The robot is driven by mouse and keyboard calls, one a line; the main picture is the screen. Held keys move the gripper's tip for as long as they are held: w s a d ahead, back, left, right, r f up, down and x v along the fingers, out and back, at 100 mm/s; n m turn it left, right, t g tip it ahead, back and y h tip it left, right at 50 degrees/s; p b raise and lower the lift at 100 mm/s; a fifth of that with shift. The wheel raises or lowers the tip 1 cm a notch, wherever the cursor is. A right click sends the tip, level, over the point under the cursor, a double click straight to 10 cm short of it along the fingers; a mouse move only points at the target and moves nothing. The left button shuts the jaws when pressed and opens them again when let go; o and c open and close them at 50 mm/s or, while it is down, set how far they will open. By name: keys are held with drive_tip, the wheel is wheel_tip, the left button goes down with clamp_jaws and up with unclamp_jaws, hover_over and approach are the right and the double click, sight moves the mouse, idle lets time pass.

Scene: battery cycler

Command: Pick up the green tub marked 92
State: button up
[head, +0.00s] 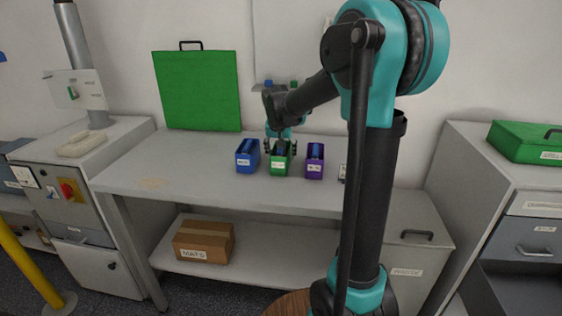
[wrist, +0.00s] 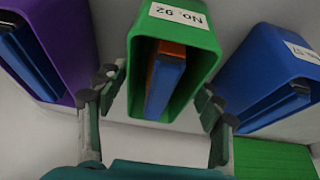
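The green tub (head: 280,166) stands on the bench between a blue tub and a purple tub. In the wrist view the green tub (wrist: 176,22) carries a label reading "No. 92" and holds a blue and an orange item (wrist: 163,82). My gripper (head: 280,143) is above and around the green tub in the head view. In the wrist view my gripper (wrist: 159,93) has its fingers spread, one on each side of the green tub. A gap shows between the right finger and the tub; whether the left finger touches is unclear.
The purple tub (wrist: 70,30) and the blue tub (wrist: 262,62) stand close on either side, near my fingers. A green panel (head: 198,90) leans on the wall behind the bench (head: 190,178). The left part of the bench is clear. A cardboard box (head: 204,240) is on the lower shelf.

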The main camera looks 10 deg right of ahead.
drive_tip(key=c, duration=1.1)
drive_tip(key=shift+o, duration=0.2)
drive_tip(key=shift+r, duration=0.1)
